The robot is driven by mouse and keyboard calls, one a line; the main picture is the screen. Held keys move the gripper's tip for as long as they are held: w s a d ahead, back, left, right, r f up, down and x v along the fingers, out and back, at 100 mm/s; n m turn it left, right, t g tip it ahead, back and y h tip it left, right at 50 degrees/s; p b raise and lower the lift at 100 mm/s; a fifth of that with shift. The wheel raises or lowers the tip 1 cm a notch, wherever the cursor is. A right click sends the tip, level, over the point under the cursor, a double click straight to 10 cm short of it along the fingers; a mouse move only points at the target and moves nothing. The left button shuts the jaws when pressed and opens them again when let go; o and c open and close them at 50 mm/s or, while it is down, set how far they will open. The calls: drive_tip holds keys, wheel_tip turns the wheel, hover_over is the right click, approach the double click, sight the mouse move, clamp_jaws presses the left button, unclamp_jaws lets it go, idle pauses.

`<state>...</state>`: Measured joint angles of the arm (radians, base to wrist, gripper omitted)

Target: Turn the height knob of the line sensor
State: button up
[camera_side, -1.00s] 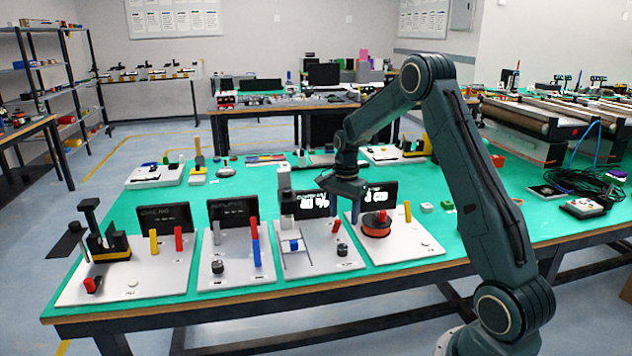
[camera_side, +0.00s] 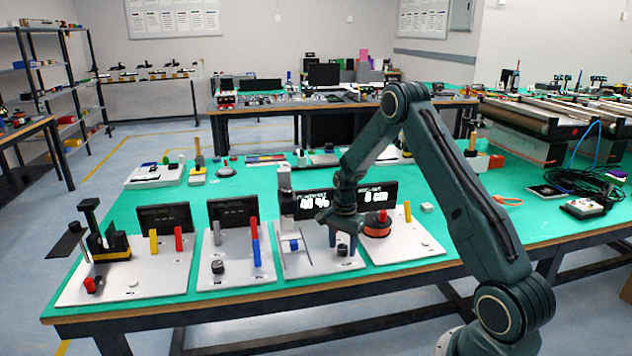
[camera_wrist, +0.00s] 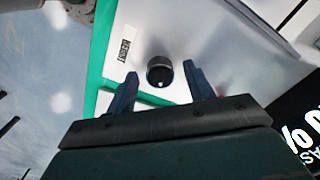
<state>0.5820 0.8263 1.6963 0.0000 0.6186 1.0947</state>
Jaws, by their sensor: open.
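The line sensor station is a pale plate (camera_side: 310,266) with a dark screen (camera_side: 313,203) reading 40 %, a blue block and a grey upright post. Its black round knob (camera_wrist: 160,70) has a white mark and sits beside a small dark label in the wrist view. In the side view the knob (camera_side: 342,251) shows at the plate's front right, partly between the fingers. My gripper (camera_side: 343,243) points down over it. In the wrist view my gripper (camera_wrist: 160,77) is open, with one finger on each side of the knob and no clear contact.
A station with an orange-red disc (camera_side: 378,229) and a screen reading 8 cm stands close on the right. A plate with a black knob (camera_side: 217,267) and blue and red posts stands on the left.

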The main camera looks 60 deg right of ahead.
drive_tip(key=c, duration=1)
drive_tip(key=shift+o, duration=0.2)
drive_tip(key=shift+n, duration=0.5)
drive_tip(key=n, duration=0.3)
drive_tip(key=shift+n, duration=0.3)
drive_tip(key=n, duration=0.5)
drive_tip(key=shift+n, duration=0.3)
drive_tip(key=n, duration=0.3)
drive_tip(key=shift+n, duration=0.3)
drive_tip(key=n, duration=0.3)
drive_tip(key=shift+n, duration=0.3)
drive_tip(key=n, duration=0.6)
